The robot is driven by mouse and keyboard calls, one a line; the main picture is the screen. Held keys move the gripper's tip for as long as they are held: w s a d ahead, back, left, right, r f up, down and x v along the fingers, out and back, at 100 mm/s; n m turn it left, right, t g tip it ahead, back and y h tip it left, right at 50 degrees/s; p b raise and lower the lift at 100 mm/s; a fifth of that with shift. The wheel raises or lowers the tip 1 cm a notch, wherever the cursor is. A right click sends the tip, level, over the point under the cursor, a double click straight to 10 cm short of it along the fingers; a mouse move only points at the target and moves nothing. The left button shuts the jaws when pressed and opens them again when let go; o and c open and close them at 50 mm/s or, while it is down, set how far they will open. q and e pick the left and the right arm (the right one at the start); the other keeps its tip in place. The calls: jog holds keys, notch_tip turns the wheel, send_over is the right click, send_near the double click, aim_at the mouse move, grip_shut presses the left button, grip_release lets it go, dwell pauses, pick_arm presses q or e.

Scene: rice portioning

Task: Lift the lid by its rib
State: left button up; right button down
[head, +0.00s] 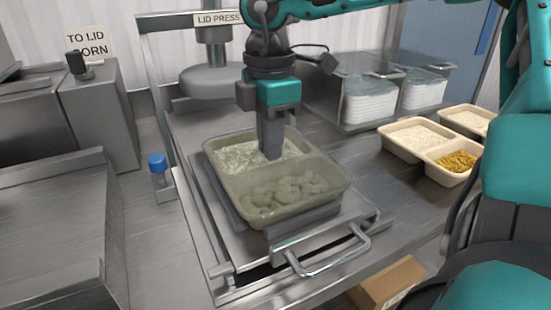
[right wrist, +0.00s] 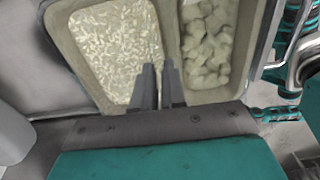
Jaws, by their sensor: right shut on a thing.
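A two-compartment tray (head: 330,203) sits on the metal press plate, with rice in the far compartment and pale chunks in the near one. A hazy see-through lid (head: 283,193) seems to cover it; its edges are hard to make out. My right gripper (head: 270,152) points straight down at the middle of the tray, shut on the lid's rib. The right wrist view shows its two fingers (right wrist: 158,88) close together over the divider between the compartments. The rib itself is hidden by the fingers. I cannot tell whether the lid is apart from the tray. My left gripper is not in view.
The lid press head (head: 210,80) stands behind the tray, and a metal handle (head: 330,255) is in front. Open filled trays (head: 425,150) and clear bins of stacked white items (head: 370,103) are at right.

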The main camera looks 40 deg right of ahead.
dwell(0.3)
jog(key=shift+r, duration=0.1)
jog(key=shift+r, duration=0.15)
jog(key=shift+r+p, duration=1.15)
jog(key=shift+r, duration=0.9)
